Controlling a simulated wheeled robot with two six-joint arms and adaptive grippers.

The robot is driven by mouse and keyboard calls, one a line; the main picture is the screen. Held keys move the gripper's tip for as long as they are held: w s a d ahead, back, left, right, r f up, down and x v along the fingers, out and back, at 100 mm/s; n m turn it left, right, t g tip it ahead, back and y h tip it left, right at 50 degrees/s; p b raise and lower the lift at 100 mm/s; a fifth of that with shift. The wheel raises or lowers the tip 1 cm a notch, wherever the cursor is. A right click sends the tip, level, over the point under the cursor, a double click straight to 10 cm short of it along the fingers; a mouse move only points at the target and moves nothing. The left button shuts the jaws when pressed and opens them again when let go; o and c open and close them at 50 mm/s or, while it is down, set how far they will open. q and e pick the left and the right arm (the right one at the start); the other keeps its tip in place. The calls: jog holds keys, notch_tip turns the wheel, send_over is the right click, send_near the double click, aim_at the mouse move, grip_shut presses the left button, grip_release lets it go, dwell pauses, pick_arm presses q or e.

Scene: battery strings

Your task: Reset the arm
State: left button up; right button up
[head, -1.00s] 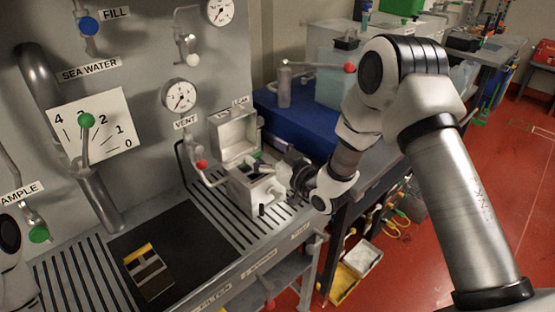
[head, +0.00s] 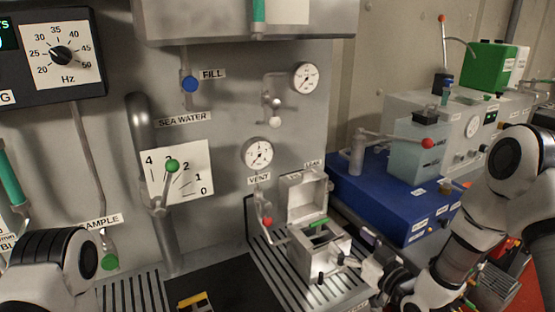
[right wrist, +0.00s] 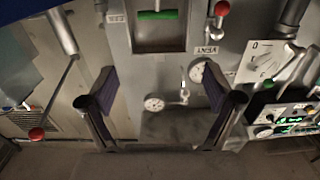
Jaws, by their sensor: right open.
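My right arm comes in from the lower right in the head view. Its gripper (head: 360,260) is just right of a small metal box with its lid open (head: 318,258). I cannot tell in that view whether they touch. In the right wrist view the two dark fingers of the right gripper (right wrist: 165,105) are wide apart with nothing between them. A green bar (head: 318,223) lies at the box's opening and also shows at the top of the right wrist view (right wrist: 157,15). Part of my left arm shows at the lower left; its gripper is out of view.
A grey panel carries a vent gauge (head: 259,153), a red-knobbed vent lever (head: 267,221) and a green-knobbed sea water lever (head: 172,166). A blue unit (head: 385,205) with a clear tank (head: 415,150) stands at right. A dark mat (head: 235,290) lies on the bench.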

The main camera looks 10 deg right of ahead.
jog(key=s+a+f+g, duration=0.1)
jog(key=f, duration=0.2)
jog(key=s+a+f+g, duration=0.1)
jog(key=s+f, duration=0.1)
jog(key=f, duration=0.2)
jog(key=s+a+f, duration=0.1)
jog(key=f, duration=0.2)
jog(key=shift+s+f+g, duration=0.2)
jog(key=shift+s+g, duration=0.05)
jog(key=shift+g, duration=0.15)
jog(key=s+f+m+g+h, duration=0.15)
jog(key=s+f+g, duration=0.35)
jog(key=s+f, duration=0.55)
jog(key=s+d+f+m+g+h, duration=0.1)
jog(key=s+f+g, duration=0.3)
jog(key=s, duration=0.5)
jog(key=s+d+f+m+g+h, duration=0.2)
jog(key=s+f+g+h, duration=0.2)
jog(key=s, duration=0.6)
jog(key=shift+d+f+g, duration=0.2)
jog(key=shift+f+g, duration=0.2)
jog(key=shift+f, duration=0.1)
